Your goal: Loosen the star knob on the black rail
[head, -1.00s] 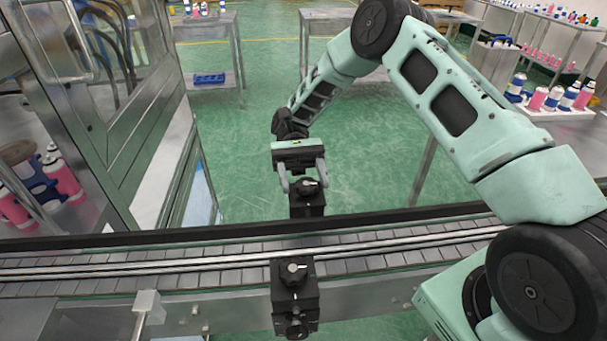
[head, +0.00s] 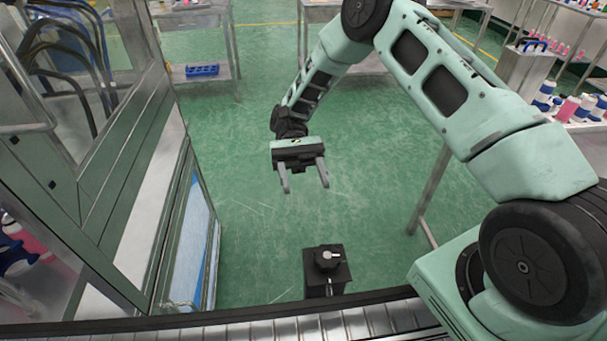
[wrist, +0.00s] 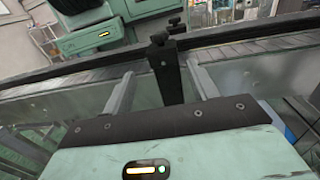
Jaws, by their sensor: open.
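A black block (head: 329,278) stands at the far edge of the conveyor in the head view. On top is a round black knob with a pale pointer mark (head: 329,256); I cannot make out a star shape. The black rail (head: 240,308) runs along the conveyor's far edge. My gripper (head: 305,187) is open and empty, its two fingers pointing back toward the block, apart from the knob in the picture. In the wrist view, a black post (wrist: 168,78) shows between the open fingers (wrist: 160,68), with dark knobs (wrist: 160,38) near its top.
The conveyor's slatted belt (head: 360,322) crosses the bottom of the head view. A glass-panelled machine cabinet (head: 120,190) stands at left. Green floor (head: 250,230) is clear around my gripper. Tables, a blue tray (head: 202,70) and bottles (head: 567,108) are farther back.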

